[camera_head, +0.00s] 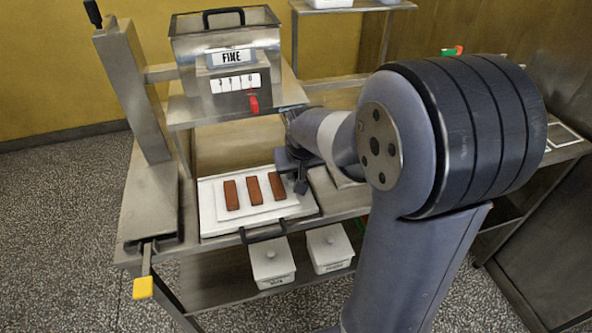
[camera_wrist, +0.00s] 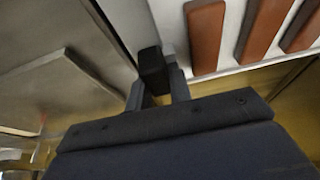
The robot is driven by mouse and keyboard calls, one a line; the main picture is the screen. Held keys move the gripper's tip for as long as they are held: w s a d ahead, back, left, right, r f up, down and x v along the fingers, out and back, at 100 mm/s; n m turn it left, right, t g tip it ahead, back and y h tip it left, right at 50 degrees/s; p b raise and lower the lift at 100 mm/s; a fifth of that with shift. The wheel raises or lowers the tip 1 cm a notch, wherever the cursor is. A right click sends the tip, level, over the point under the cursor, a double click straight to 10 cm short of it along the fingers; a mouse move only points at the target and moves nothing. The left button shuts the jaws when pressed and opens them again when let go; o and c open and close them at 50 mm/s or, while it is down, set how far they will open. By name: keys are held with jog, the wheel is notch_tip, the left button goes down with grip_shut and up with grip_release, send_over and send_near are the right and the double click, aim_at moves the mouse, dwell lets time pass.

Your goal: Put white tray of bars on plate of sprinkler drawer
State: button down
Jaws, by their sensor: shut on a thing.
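The white tray of bars (camera_head: 249,213) lies over the white plate of the sprinkler drawer (camera_head: 208,217), with three brown bars (camera_head: 254,190) side by side on it. I cannot tell whether the tray touches the plate. The drawer is pulled out at the front, with a dark handle (camera_head: 263,233). My gripper (camera_head: 299,184) is at the tray's right end, shut on the tray's edge. In the wrist view the fingers (camera_wrist: 160,85) meet beside the tray (camera_wrist: 228,77), next to the bars (camera_wrist: 206,35).
Two white lidded bins (camera_head: 272,262) sit on the shelf below. A post with a yellow-tipped lever (camera_head: 143,288) stands at the left. Metal counter borders the drawer on the right.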

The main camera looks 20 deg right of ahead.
jog(key=shift+f, duration=0.2)
jog(key=c, duration=1.3)
grip_release()
jog(key=shift+r, duration=0.1)
jog(key=shift+s+r, duration=0.1)
jog(key=shift+r, duration=0.4)
jog(key=v, duration=1.1)
jog(key=shift+s+r+p, duration=0.1)
jog(key=shift+r+p, duration=0.05)
jog(key=shift+p, duration=0.2)
